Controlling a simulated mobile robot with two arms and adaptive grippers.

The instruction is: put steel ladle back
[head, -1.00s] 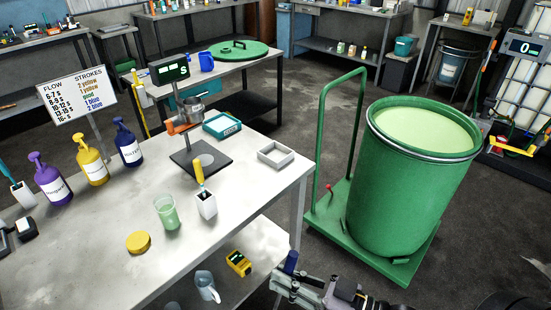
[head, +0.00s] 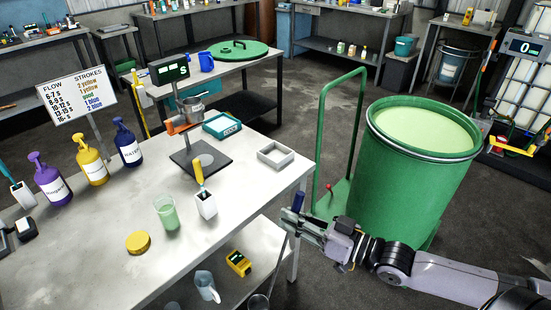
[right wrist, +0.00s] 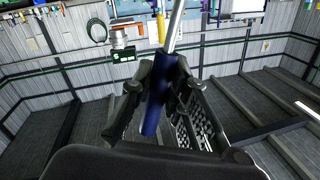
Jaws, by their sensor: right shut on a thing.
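My right gripper (head: 297,224) is shut on the blue handle (head: 298,202) of the steel ladle, to the right of the workbench's right edge. The ladle's thin steel shaft (head: 277,262) hangs down from the gripper, slightly tilted. Its bowl (head: 258,303) is low at the bottom edge of the head view, partly cut off. In the right wrist view the blue handle (right wrist: 153,110) sits between the dark fingers, with the bright shaft (right wrist: 176,25) running to the top edge. My left gripper is not in view.
The workbench (head: 110,215) holds several pump bottles, a green cup (head: 166,213) and a small grey tray (head: 276,155). A green drum (head: 410,190) on a green trolley (head: 322,150) stands behind my right arm. A lower shelf (head: 250,240) carries a jug (head: 206,286) and a yellow device (head: 238,263).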

